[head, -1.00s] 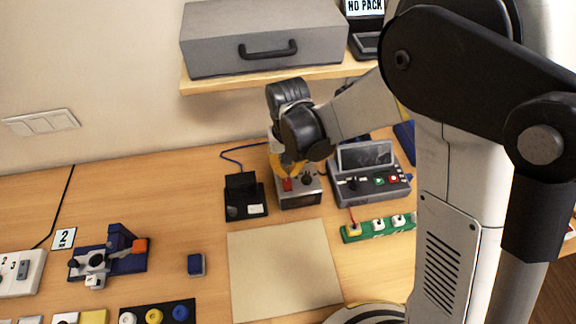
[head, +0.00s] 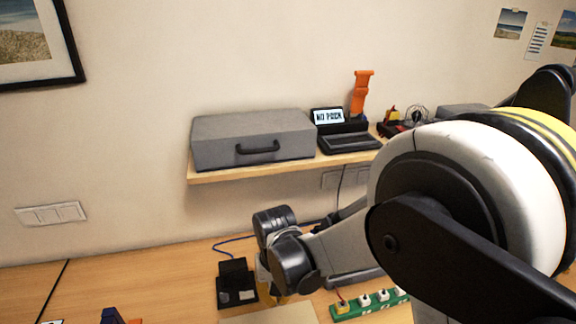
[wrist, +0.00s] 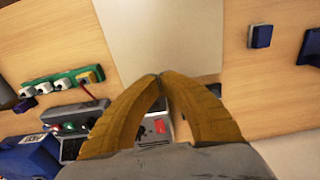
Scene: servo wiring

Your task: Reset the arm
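My gripper (wrist: 160,76) shows in the wrist view with its two yellow-brown fingers curved inward and their tips together. Nothing shows between the tips. Behind the fingers lies a grey box with a red switch (wrist: 160,127), partly hidden by them. In the head view my arm reaches in from the right, and its dark wrist hangs over the back of the bench. The fingers there are mostly hidden behind the wrist and low in the picture.
A shelf (head: 205,180) holds a grey case (head: 220,145), a small "NO PACK" screen (head: 328,116) and an orange tool (head: 361,92). On the bench are a black stand (head: 236,284), a green connector strip (wrist: 62,85), a beige mat (wrist: 160,30) and a blue block (wrist: 262,36).

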